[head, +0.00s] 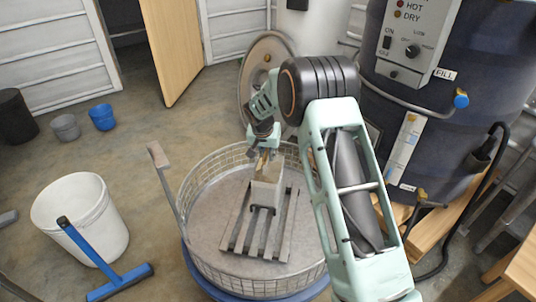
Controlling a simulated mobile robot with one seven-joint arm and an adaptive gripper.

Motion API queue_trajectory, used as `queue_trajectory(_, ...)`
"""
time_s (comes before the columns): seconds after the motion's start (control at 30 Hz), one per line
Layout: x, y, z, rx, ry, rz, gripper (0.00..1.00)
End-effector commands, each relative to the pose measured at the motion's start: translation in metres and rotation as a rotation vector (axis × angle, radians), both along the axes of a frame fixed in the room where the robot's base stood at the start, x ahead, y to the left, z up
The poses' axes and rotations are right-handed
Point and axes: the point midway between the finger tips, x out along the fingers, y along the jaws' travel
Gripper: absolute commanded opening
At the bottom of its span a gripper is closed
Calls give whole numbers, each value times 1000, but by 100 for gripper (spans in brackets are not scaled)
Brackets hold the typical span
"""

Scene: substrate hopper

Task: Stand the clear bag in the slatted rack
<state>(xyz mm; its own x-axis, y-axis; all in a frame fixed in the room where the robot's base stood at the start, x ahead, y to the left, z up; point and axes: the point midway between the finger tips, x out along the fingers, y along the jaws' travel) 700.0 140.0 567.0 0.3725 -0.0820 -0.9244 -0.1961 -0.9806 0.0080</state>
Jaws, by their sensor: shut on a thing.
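The clear bag (267,186) looks pale grey and see-through, with a tan upper part. It hangs roughly upright below my gripper (264,154), which is shut on its top. The slatted rack (284,238), made of grey bars, lies on the floor of a round wire-walled basket (196,250). The bag is over the far part of the rack. I cannot tell whether its lower edge touches the slats or is between them. A dark bracket shows on the rack just in front of the bag.
The basket stands on a blue base (205,288). A wooden-ended paddle (158,155) leans at its left rim. A white bucket (80,215) and a blue squeegee (118,281) are at left. A dark drum (480,85) with a control box stands close at right.

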Motion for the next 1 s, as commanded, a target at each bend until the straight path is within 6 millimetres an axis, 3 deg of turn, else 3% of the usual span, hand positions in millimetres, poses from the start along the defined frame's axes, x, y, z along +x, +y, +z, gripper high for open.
queue_trajectory(0.03, 3, 1, 2, 1, -7, 1, 0)
queue_trajectory(0.07, 0, 0, -2, 0, 0, 0, 11)
queue_trajectory(0.2, 0, 0, -1, 0, 0, 0, 26)
queue_trajectory(0.57, 0, 0, 3, 0, 0, 0, 26)
queue_trajectory(1.0, -32, 7, 84, -1, -2, 1, 26)
